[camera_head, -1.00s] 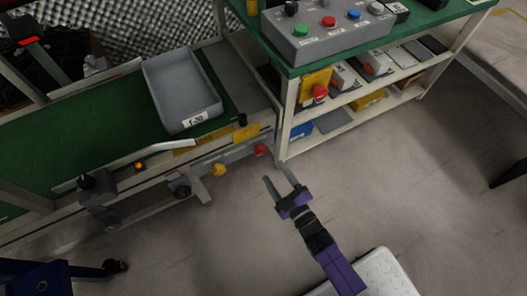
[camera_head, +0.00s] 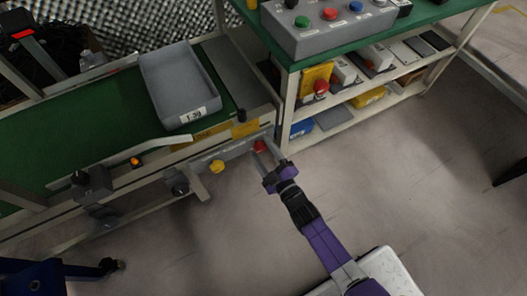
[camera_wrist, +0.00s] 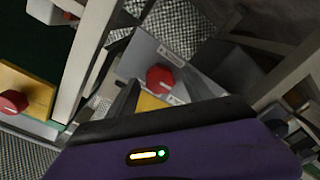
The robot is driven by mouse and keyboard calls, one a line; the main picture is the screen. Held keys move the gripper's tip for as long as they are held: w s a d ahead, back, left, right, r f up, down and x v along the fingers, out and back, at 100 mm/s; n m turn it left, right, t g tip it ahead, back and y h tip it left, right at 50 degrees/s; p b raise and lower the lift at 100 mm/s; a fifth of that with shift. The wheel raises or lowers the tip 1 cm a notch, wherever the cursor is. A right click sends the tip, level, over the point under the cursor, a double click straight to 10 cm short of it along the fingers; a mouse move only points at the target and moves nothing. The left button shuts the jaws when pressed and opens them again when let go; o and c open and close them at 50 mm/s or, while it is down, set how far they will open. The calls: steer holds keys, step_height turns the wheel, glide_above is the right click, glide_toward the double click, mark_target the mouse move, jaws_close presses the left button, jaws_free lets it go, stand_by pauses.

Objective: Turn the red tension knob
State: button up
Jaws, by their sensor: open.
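The red knob (camera_head: 260,146) sits at the right end of the grey side rail of the green conveyor. My gripper (camera_head: 267,152) is open, with its two fingers pointing at the rail and their tips close around the red knob in the head view. Whether they touch it cannot be told. In the wrist view a red knob (camera_wrist: 160,79) stands on a grey plate with small white labels, just beyond a dark finger. The rest of the fingers is hidden behind my purple gripper body there.
A red button on a yellow box (camera_head: 321,87) is on the shelf at right. A grey tray (camera_head: 180,88) rests on the conveyor.

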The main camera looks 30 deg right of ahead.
jaws_close()
steer(key=shift+m, duration=0.3)
steer(key=m, duration=0.3)
steer(key=shift+m, duration=0.3)
steer(key=m+b, duration=0.1)
steer(key=m, duration=0.3)
steer(key=shift+f+m, duration=0.1)
steer(key=shift+m, duration=0.2)
steer(key=m, duration=0.4)
steer(key=shift+m+b, duration=0.3)
steer(key=shift+m+h+b, duration=0.3)
steer(key=shift+m+b, duration=0.1)
steer(key=shift+m, duration=2)
